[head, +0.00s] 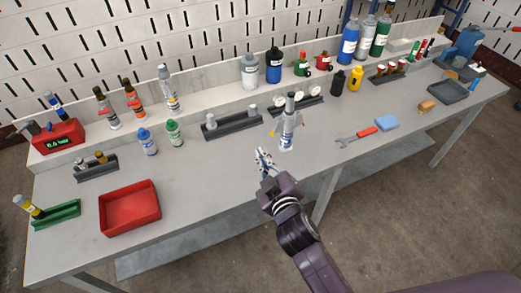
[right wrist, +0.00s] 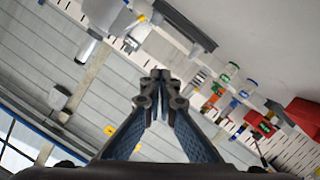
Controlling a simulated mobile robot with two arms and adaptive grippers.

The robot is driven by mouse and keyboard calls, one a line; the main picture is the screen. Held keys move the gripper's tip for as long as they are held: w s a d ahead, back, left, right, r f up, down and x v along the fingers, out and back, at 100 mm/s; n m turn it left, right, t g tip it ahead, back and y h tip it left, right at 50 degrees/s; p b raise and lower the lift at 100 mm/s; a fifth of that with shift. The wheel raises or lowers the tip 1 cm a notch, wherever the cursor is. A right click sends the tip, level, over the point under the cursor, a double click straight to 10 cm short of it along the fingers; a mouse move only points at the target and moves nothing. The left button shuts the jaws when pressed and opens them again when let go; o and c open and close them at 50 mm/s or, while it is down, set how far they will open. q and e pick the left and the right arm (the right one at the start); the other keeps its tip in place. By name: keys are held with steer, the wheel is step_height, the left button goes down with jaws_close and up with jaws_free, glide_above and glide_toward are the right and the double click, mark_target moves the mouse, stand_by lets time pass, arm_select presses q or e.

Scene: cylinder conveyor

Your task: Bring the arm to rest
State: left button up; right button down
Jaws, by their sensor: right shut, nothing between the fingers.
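My right gripper (head: 264,158) is over the front part of the grey workbench (head: 225,165), in front of a white and blue bottle-like object (head: 288,130) and apart from it. In the right wrist view its two fingers (right wrist: 158,85) meet at the tips, with nothing between them. My purple and black right arm reaches in from the lower right of the head view. My left gripper and arm are not in the head view.
A red tray (head: 129,208) lies at the left front. A grey holder with cylinders (head: 231,125) stands behind the gripper. Bottles line the back shelf. The bench between tray and gripper is clear.

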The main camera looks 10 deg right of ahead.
stand_by(0.5)
steer(key=s+d+f+m+g+h, duration=0.3)
steer(key=s+d+f+m+g, duration=0.4)
steer(key=s+d, duration=0.5)
steer(key=s+d+f+g, duration=0.25)
steer(key=s+g, duration=0.25)
steer(key=s, duration=1.1)
step_height(320, 180, down, 28)
steer(key=s+g, duration=0.1)
steer(key=s, duration=0.1)
steer(key=s+d+f+g, duration=0.1)
steer(key=s+d+f, duration=0.1)
steer(key=s+f, duration=1.3)
steer(key=shift+s+d+n, duration=0.2)
steer(key=shift+s+n, duration=0.1)
steer(key=shift+s, duration=0.55)
